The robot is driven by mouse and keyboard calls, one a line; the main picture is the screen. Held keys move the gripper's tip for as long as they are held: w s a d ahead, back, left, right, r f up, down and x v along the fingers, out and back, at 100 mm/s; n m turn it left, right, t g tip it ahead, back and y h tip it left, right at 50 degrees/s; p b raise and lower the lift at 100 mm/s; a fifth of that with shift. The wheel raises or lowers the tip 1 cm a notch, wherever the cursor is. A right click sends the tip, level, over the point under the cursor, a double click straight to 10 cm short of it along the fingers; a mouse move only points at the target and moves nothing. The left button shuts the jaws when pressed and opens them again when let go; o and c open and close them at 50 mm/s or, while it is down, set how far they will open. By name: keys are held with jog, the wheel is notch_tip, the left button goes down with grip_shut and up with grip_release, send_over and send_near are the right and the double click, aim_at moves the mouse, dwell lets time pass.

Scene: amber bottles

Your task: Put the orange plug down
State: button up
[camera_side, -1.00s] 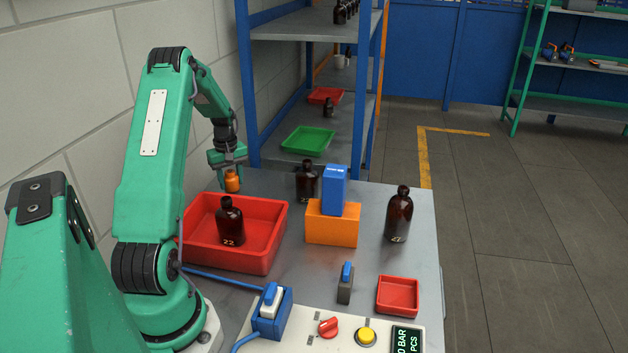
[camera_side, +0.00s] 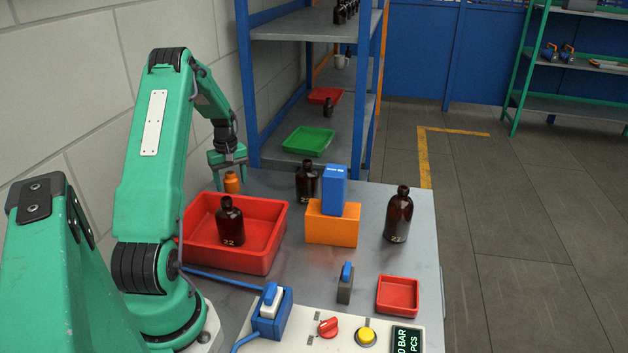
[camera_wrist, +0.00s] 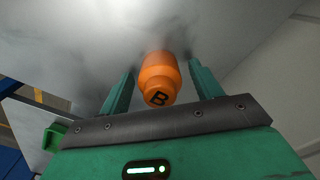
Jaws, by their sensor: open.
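The orange plug (camera_side: 232,183) stands upright on the grey table behind the red tray in the side view. In the wrist view the plug (camera_wrist: 159,78) shows a black letter B and sits between the two green fingers. My gripper (camera_side: 230,180) is open around the plug from above, and it also shows in the wrist view (camera_wrist: 158,92). There is a gap between each finger and the plug in the wrist view. The plug's lower part is partly hidden by the tray rim in the side view.
The red tray (camera_side: 262,258) with a dark bottle (camera_side: 230,225) in it is just in front. Other dark bottles (camera_side: 306,182) (camera_side: 399,216), an orange block (camera_side: 332,227) and a blue box (camera_side: 334,188) stand to the right. A blue shelf post (camera_side: 245,90) rises close behind.

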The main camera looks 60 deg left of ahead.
aim_at(232, 173)
notch_tip(232, 173, up, 12)
jog(key=shift+r, duration=0.1)
dwell(0.5)
dwell(0.5)
jog(key=w+d+r+m+t, duration=0.1)
jog(key=w+d+r+m, duration=0.2)
jog(key=d, duration=0.5)
jog(key=d+r+m+y, duration=0.1)
jog(key=d+r+m, duration=0.2)
jog(key=d+r, duration=0.35)
jog(key=w+d+r+m+t, duration=0.1)
jog(key=w+d+r+m, duration=0.1)
jog(key=d, duration=0.8)
jog(key=s+d+m+t, duration=0.1)
jog(key=s+d+m, duration=0.4)
jog(key=d, duration=0.4)
jog(key=s+d+m+t+h, duration=0.1)
jog(key=s+d+m, duration=0.4)
jog(key=d, duration=0.5)
jog(key=shift+s+d+t, duration=0.15)
jog(key=shift+s+t, duration=0.3)
jog(key=shift+t, duration=0.35)
jog(key=shift+r, duration=0.1)
